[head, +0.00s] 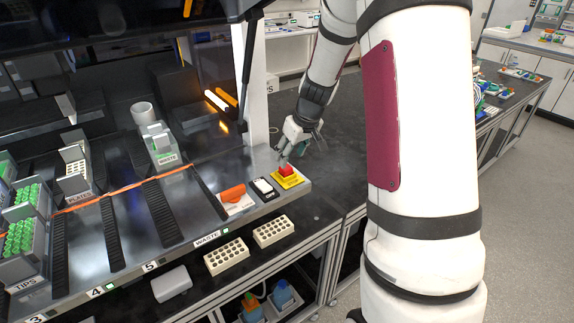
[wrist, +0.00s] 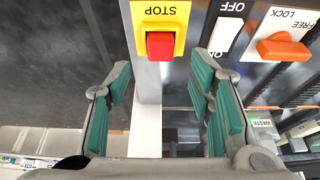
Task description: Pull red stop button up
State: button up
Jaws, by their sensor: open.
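The red stop button (head: 287,170) sits on a yellow plate (head: 290,181) at the right end of the machine's front ledge. In the wrist view the red button (wrist: 160,46) shows near the top, left of the middle, on a yellow plate marked STOP (wrist: 161,12). My gripper (head: 299,152) is just behind and above the button in the head view. In the wrist view its green-padded fingers (wrist: 162,90) are wide apart with nothing between them, and the button lies beyond the fingertips, between their lines. I see no contact with the button.
A white ON/OFF switch (head: 263,187) and an orange FREE/LOCK knob (head: 232,193) sit beside the button. A grey-white post (head: 258,100) rises behind the ledge, close to my gripper. Two pale perforated blocks (head: 273,231) (head: 227,257) lie below the ledge. The dark bench right of the button is clear.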

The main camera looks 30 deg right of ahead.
aim_at(287, 168)
jog(key=x, duration=0.6)
jog(key=shift+w+f, duration=0.1)
jog(key=shift+f, duration=0.1)
jog(key=shift+c, duration=0.5)
